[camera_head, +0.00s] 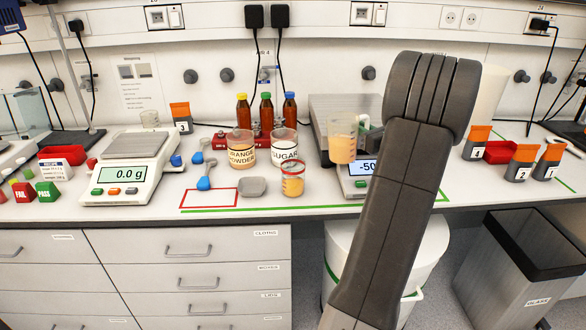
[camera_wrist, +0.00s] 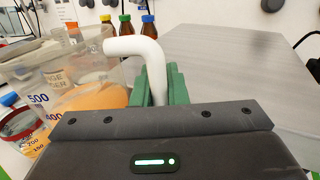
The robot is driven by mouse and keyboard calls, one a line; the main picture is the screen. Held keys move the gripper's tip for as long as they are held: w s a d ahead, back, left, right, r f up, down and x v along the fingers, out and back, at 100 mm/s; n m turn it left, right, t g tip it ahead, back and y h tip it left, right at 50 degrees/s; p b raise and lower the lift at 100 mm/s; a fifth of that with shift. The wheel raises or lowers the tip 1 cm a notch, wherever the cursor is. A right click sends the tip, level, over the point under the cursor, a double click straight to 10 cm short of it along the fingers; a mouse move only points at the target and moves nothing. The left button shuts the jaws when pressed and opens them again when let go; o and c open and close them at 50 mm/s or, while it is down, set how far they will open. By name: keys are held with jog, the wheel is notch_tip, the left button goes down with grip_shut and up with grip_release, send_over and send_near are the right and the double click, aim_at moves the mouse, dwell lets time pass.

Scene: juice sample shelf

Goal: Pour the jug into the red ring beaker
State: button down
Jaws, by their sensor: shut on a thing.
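The clear jug (camera_head: 342,143) holds orange juice and looks about upright in the head view. It is in the air in front of the right-hand scale. In the wrist view, the green pads of my gripper (camera_wrist: 160,88) are shut on the jug's white handle (camera_wrist: 150,62); the jug body (camera_wrist: 88,92) is to the left.
Orange powder (camera_head: 240,148) and sugar (camera_head: 284,146) jars stand behind the beaker, with several capped bottles (camera_head: 265,112) behind them. The right-hand scale (camera_head: 358,169) reads -50 and is partly hidden. A grey dish (camera_head: 252,187) lies left of the beaker. The left scale (camera_head: 128,172) reads 0.0 g.

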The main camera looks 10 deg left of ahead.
jog(key=shift+w+d+r+m, duration=0.15)
jog(key=shift+r+m, duration=0.05)
jog(key=shift+m, duration=0.1)
jog(key=shift+m+p, duration=0.4)
jog(key=shift+p, duration=0.25)
jog(key=shift+f, duration=0.2)
jog(key=w+d+r+p, duration=0.2)
jog(key=d+r, duration=0.1)
jog(key=shift+d+p, duration=0.25)
jog(key=shift+p, duration=0.15)
dwell(2.1)
